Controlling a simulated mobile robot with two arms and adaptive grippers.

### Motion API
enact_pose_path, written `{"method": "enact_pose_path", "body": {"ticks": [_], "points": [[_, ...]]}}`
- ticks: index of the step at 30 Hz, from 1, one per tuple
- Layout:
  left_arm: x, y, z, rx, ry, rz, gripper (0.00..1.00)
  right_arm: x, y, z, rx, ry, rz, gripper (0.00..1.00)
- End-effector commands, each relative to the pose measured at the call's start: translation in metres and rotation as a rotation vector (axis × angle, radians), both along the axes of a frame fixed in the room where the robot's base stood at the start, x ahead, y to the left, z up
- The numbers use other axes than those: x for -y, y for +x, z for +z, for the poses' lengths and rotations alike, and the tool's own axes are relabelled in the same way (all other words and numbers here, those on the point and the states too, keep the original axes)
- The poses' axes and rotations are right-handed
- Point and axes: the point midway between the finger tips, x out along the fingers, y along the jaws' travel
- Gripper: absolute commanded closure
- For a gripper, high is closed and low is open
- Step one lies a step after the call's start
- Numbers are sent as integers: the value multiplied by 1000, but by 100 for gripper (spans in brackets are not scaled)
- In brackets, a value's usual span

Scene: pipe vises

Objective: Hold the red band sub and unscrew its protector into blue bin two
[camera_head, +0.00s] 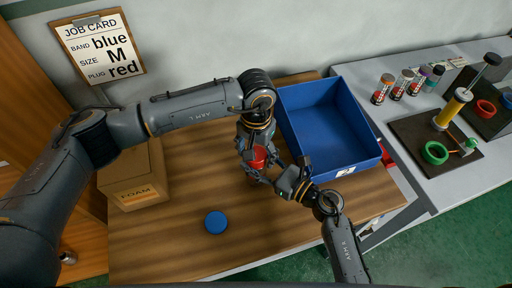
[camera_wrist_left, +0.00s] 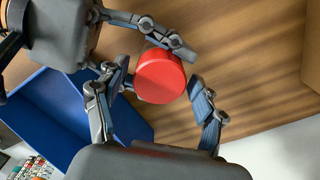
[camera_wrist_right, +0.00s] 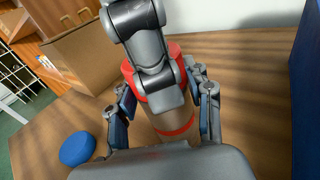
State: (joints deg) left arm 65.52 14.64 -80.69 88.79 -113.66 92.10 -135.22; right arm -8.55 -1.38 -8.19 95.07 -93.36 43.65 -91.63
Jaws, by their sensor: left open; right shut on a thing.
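The red band sub (camera_wrist_right: 168,118) is a tan cylinder with a red ring near its lower end in the right wrist view. A red protector (camera_wrist_left: 160,76) caps its end and also shows in the head view (camera_head: 259,155). My right gripper (camera_wrist_right: 165,108) is shut on the sub; it also shows in the head view (camera_head: 277,184). My left gripper (camera_wrist_left: 160,98) is open, its fingers on either side of the protector with a gap on the right. A blue bin (camera_head: 324,160) stands right of both grippers, empty; its white label is too small to read surely.
A blue disc (camera_head: 215,222) lies on the wooden table (camera_head: 180,250). A FOAM carton (camera_head: 135,181) stands at the left. A job card (camera_head: 98,48) hangs on the wall. The right bench holds several capped cylinders (camera_head: 399,86) and a dark board (camera_head: 417,130) with a green ring.

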Motion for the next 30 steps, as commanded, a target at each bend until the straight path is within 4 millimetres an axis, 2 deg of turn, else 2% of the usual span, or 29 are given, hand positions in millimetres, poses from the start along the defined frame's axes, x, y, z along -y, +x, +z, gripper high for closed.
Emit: {"method": "enact_pose_path", "body": {"ticks": [6, 13, 15, 16, 19, 30], "points": [[0, 0, 0, 0, 0, 0, 32, 0, 0, 0, 0, 0, -1, 100], [0, 0, 0, 0, 0, 0, 79, 0, 0, 0, 0, 0, -1, 100], [0, 0, 0, 0, 0, 0, 87, 0, 0, 0, 0, 0, -1, 100], [0, 0, 0, 0, 0, 0, 48, 0, 0, 0, 0, 0, -1, 100], [0, 0, 0, 0, 0, 0, 27, 0, 0, 0, 0, 0, 0, 100], [0, 0, 3, 1, 0, 0, 27, 0, 0, 0, 0, 0, 0, 100]]}}
